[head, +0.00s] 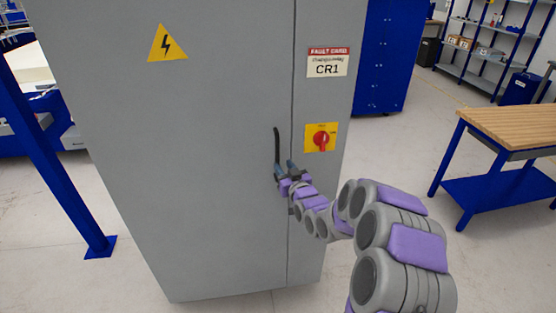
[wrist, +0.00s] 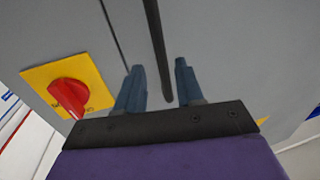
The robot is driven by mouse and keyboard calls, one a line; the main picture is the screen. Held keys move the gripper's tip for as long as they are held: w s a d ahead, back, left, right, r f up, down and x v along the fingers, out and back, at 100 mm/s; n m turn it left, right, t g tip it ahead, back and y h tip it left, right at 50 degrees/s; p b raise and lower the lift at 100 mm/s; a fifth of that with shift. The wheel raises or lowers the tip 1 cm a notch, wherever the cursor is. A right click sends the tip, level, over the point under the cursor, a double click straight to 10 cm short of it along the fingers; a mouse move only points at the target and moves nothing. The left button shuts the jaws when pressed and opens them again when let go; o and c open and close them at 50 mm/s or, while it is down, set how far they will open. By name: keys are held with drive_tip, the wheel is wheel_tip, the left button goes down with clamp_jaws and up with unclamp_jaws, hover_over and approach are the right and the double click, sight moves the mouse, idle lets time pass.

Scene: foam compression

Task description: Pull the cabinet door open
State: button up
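The grey cabinet door (head: 200,150) stands upright and looks closed, with a thin seam along its right side. A dark vertical handle (head: 277,145) is on the door near that seam; it also shows in the wrist view (wrist: 156,45). My gripper (head: 283,170) is at the handle's lower end. In the wrist view my gripper (wrist: 159,75) has its two blue-grey fingers spread apart, with the handle's lower end between them and gaps on both sides. I cannot tell how deep the handle sits between the fingers.
A red rotary switch on a yellow plate (head: 320,138) is right of the handle, close to my gripper. A blue post (head: 60,150) stands left of the cabinet. A wood-topped workbench (head: 510,128) is at the right. Open floor lies between bench and cabinet.

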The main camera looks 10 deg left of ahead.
sight(278, 159)
drive_tip(key=x, duration=0.4)
drive_tip(key=shift+w+a+f+b, duration=0.1)
drive_tip(key=shift+w+a+b, duration=0.05)
drive_tip(key=shift+a+b, duration=0.15)
drive_tip(key=shift+w, duration=0.7)
drive_tip(key=shift+w+a, duration=0.15)
drive_tip(key=shift+a, duration=0.2)
drive_tip(key=shift+a, duration=0.1)
drive_tip(key=shift+c, duration=0.3)
clamp_jaws()
